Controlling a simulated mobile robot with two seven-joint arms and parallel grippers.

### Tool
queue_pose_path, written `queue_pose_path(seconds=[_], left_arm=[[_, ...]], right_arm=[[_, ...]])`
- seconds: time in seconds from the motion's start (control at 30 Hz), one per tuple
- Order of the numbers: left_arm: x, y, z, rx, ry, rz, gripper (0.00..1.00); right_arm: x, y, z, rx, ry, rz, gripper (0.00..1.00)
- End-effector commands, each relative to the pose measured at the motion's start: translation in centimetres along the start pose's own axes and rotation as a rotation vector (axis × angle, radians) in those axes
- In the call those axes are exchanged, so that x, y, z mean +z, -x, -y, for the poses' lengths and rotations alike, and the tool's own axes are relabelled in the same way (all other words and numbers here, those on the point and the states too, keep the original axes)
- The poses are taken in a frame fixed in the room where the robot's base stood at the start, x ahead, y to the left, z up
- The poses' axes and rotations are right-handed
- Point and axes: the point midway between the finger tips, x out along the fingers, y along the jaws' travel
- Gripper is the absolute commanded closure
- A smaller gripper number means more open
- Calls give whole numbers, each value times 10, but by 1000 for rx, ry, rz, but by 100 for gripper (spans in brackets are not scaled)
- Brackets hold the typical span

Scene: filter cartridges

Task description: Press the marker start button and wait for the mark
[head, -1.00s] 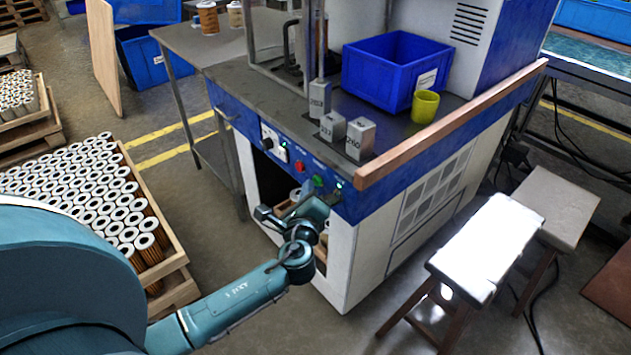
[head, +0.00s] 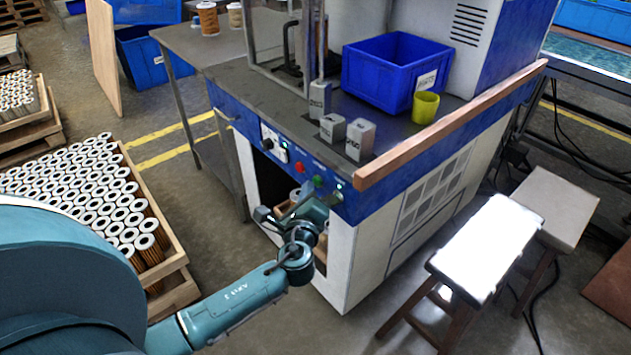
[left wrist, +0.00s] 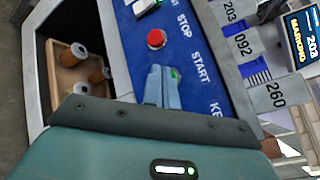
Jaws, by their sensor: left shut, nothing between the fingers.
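The marking machine's blue front panel (head: 270,135) carries a red STOP button (head: 299,168) and a green START button (head: 318,181). In the left wrist view the red button (left wrist: 156,39) is in clear sight beside the STOP label. My left gripper (left wrist: 163,84) is shut and empty, its fingertips at the START button; a bit of green (left wrist: 174,73) shows at the tips. I cannot tell whether the button is pressed in. A screen (left wrist: 303,36) at the right reads MARKING and 203. My right gripper is not in view.
A blue bin (head: 385,75), a yellow-green cup (head: 425,106) and grey numbered blocks (head: 360,138) stand on the machine top. A wooden rail (head: 455,125) edges it. Filter cartridges (head: 85,200) fill a crate at left. Two stools (head: 480,250) stand at right. Cartridges (left wrist: 78,50) lie in the open compartment below.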

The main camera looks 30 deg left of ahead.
Motion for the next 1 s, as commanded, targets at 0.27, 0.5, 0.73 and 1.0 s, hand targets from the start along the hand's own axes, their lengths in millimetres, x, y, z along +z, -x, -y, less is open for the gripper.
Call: queue_pose_path(seconds=[0.27,0.5,0.73,1.0], left_arm=[[4,6,-4,0,1,0,100],[6,7,-5,1,0,0,100],[17,23,-16,2,-3,-1,100],[29,39,-28,1,-1,0,100]], right_arm=[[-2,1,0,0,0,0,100],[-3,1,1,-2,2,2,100],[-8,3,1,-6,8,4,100],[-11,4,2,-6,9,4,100]])
